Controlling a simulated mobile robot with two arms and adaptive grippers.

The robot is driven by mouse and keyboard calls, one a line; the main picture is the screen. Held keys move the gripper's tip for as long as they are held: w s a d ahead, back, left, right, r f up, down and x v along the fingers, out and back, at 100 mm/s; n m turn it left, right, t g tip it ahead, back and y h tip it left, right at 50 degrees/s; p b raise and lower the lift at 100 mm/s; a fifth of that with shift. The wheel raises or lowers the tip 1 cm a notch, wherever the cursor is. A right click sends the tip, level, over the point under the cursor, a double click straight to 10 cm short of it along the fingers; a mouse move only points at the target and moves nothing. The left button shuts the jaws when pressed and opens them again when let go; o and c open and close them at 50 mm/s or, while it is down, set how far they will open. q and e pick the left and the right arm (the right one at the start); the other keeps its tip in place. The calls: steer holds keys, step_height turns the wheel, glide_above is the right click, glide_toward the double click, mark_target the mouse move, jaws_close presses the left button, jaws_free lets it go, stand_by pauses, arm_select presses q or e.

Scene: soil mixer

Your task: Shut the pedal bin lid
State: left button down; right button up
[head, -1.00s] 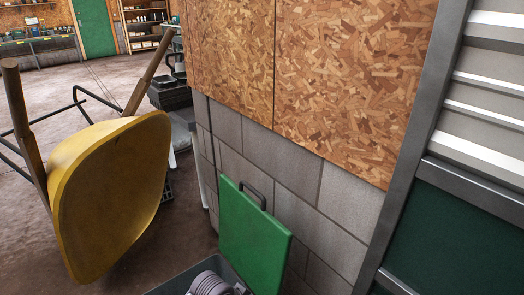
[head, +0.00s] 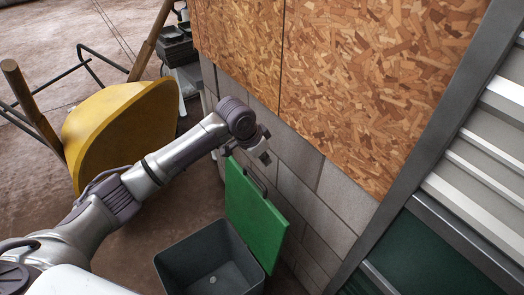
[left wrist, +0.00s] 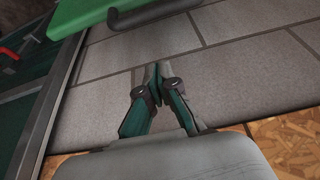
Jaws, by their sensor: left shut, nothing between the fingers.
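The pedal bin (head: 190,262) is a dark grey box at the bottom of the head view, with its inside showing. Its green lid (head: 254,222) stands up, open, by the block wall, with a dark handle (head: 257,183) on its upper edge. My left gripper (head: 266,158) is up at the wall, just above the lid's top edge. In the left wrist view the gripper (left wrist: 154,72) is shut and empty, pointing along the wall. The lid (left wrist: 75,18) and handle (left wrist: 150,14) show at the top, apart from the fingertips. My right gripper is out of view.
A yellow wheelbarrow (head: 115,125) stands on its end at the left. Grey block wall (head: 330,205) with chipboard (head: 345,80) above is behind the lid. A metal-framed shutter and green panel (head: 425,255) are at the right. Dark crates (head: 178,48) sit behind the wheelbarrow.

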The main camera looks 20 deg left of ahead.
arm_select(q)
step_height(320, 180, down, 6)
steer(key=a+p, duration=0.1)
steer(key=p, duration=0.2)
steer(key=shift+s, duration=0.35)
